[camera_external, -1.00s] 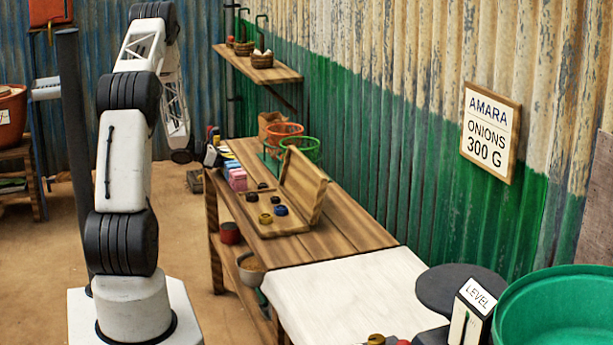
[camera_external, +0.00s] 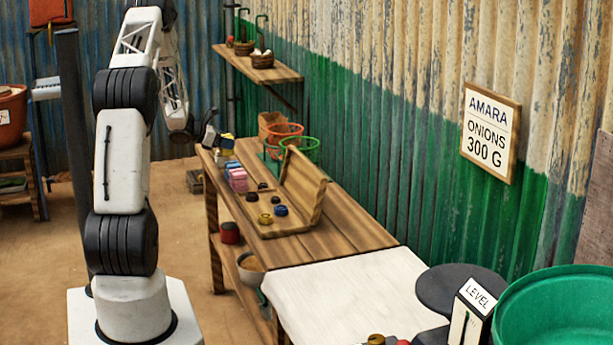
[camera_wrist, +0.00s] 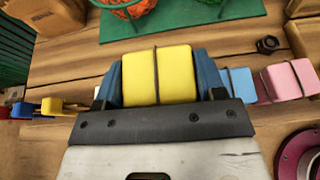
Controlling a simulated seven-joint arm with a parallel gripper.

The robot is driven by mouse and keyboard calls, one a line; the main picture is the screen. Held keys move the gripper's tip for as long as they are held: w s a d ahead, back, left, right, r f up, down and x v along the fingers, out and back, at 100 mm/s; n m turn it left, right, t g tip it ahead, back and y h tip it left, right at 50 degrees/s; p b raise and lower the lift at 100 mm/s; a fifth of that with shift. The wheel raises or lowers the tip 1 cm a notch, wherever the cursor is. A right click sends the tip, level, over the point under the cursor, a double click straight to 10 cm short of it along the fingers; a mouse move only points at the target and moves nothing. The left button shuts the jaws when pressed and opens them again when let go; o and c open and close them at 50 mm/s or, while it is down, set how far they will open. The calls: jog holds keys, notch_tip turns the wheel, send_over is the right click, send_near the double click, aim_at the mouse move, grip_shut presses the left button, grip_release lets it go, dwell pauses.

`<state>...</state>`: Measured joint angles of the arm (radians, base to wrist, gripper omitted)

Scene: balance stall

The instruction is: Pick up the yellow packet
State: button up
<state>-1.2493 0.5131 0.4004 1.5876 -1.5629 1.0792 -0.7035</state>
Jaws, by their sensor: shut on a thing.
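The yellow packet (camera_wrist: 158,75) is a block with a dark band around its middle. In the wrist view it sits upright between the two blue fingers of my gripper (camera_wrist: 160,82), which press on its left and right sides. In the external view my gripper (camera_external: 209,137) is above the far end of the wooden table (camera_external: 345,228), small and partly unclear. I cannot tell the packet there from other small coloured things close by.
A blue packet (camera_wrist: 238,84) and a pink packet (camera_wrist: 290,80) lie to the right of my gripper. Wire baskets stand on a green mat (camera_wrist: 182,22) beyond it. Small coloured blocks (camera_wrist: 42,107) are at the left.

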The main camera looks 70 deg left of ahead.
jog(key=shift+r, duration=1.3)
